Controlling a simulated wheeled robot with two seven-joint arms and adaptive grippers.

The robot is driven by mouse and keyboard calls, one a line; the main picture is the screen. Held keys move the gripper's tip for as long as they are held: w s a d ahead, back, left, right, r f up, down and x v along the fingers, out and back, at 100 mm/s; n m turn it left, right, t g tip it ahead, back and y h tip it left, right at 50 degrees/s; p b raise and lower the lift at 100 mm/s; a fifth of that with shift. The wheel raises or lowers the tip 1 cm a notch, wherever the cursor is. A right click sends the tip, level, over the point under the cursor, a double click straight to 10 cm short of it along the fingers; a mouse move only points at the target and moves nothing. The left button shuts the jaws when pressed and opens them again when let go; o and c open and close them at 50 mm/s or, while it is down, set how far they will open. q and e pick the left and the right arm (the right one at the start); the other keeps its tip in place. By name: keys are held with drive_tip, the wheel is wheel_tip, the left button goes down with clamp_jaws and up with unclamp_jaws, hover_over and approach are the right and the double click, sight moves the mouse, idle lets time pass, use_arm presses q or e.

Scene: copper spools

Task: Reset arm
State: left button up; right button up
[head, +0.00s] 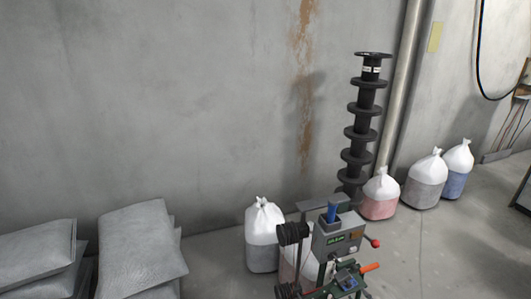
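Neither my left nor my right gripper can be made out in the head view, and no arm link is clear. A machine (338,238) with a grey housing, a green label and a red knob stands at the bottom centre. A black spool-like part (292,233) sits at its left side. Its lower part is cut off by the bottom edge. A tall stack of black spools (361,133) stands upright against the wall, behind and right of the machine.
Tied white bags stand along the wall, one with red contents (381,208), one with grey (425,192), one with blue (455,184). Another bag (262,257) is left of the machine. Grey sacks (140,252) are piled lower left. Floor at the right (440,250) is clear.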

drive_tip(key=s+d+f+m+g+h, duration=0.2)
drive_tip(key=s+f+m+g+h, duration=0.5)
drive_tip(key=s+f, duration=0.55)
drive_tip(key=s+a+f+m+g, duration=0.15)
drive_tip(key=s+g, duration=0.35)
drive_tip(key=s, duration=0.8)
drive_tip(key=s+a+f+m+g, duration=0.1)
drive_tip(key=s+f+g, duration=0.25)
drive_tip(key=s, duration=0.85)
drive_tip(key=s+a+f+g, duration=0.1)
drive_tip(key=s+f, duration=0.1)
drive_tip(key=f, duration=1.2)
drive_tip(key=s+f+g, duration=0.1)
drive_tip(key=s+f, duration=0.1)
drive_tip(key=f, duration=1.2)
drive_tip(key=s+f+p, duration=0.1)
drive_tip(key=s+f, duration=1.4)
drive_tip(key=s, duration=0.4)
drive_tip(key=shift+s+n+g, duration=0.25)
drive_tip(key=shift+n+g, duration=0.2)
drive_tip(key=shift+f, duration=0.1)
